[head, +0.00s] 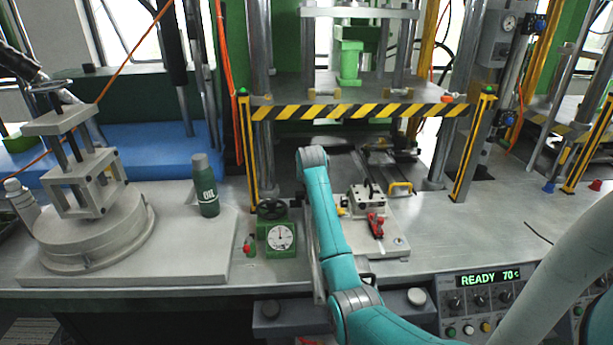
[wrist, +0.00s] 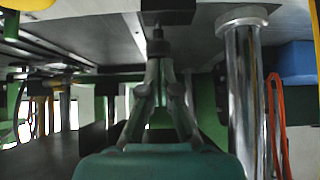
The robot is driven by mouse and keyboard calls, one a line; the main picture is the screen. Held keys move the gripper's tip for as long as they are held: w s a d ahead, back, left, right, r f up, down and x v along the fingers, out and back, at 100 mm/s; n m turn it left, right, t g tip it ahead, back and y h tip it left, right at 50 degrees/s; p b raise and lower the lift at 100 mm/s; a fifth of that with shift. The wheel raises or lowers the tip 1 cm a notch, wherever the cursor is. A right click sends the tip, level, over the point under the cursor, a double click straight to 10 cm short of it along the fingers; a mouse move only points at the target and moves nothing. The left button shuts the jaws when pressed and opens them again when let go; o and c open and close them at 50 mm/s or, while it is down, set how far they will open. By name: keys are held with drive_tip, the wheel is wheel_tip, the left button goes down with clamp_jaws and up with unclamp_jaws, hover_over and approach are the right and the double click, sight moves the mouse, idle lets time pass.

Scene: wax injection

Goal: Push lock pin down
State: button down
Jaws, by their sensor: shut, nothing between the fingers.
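My gripper (wrist: 158,62) shows in the wrist view with its two fingers closed together at the tips. A dark block (wrist: 166,13) is at the top edge of that view, with a short dark pin-like piece (wrist: 157,33) between it and the fingertips. I cannot tell whether the fingertips touch this piece, or whether it is the lock pin. In the head view my teal arm reaches toward the press and hides the gripper. Right of the arm, a pale metal fixture block (head: 366,199) with dark parts on top and a red clamp (head: 376,226) sits on a light base plate.
A striped yellow-black press plate (head: 355,111) hangs above the work area. A chrome column (wrist: 245,95) stands close right of the gripper in the wrist view. A green dial gauge (head: 280,237) and a green oil bottle (head: 206,188) stand left of my arm. Bench right is mostly clear.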

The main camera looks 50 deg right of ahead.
drive_tip(key=shift+f, duration=0.65)
drive_tip(key=shift+a, duration=0.1)
drive_tip(key=shift+r, duration=0.5)
wheel_tip(320, 180, up, 3)
drive_tip(key=shift+w+r, duration=0.1)
drive_tip(key=v, duration=1)
drive_tip(key=shift+r, duration=0.15)
